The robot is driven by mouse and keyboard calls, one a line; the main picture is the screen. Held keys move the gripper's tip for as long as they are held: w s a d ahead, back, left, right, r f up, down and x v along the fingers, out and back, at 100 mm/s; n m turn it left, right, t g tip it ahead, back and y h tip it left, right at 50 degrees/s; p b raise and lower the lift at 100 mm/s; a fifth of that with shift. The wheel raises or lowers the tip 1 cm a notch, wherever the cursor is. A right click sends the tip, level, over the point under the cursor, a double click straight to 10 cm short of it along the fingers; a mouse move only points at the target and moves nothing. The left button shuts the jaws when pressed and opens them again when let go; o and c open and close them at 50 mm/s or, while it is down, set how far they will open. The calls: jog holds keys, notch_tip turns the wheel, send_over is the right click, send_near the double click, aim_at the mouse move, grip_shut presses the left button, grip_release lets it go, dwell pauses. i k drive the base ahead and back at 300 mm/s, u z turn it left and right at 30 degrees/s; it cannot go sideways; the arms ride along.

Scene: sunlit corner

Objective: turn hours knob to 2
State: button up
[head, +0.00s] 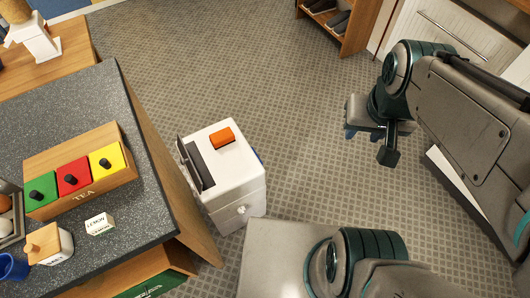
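No knob marked as the hours knob can be made out in the head view. A small pale round knob (242,210) sits on the near face of a white box-shaped appliance (222,172); its markings are too small to read. The appliance has an orange block on top and a dark slot along its left side. My gripper (369,146) hangs over the floor at the right, well apart from the appliance. Its two fingers are spread, with nothing between them.
A shoe shelf (352,30) stands behind. The patterned floor (230,60) between is clear.

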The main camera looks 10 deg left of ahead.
aim_at(241, 210)
jog(key=z, duration=0.1)
jog(key=k, duration=1.15)
jog(key=u, duration=1.35)
jog(key=i, duration=0.5)
jog(key=z, duration=0.1)
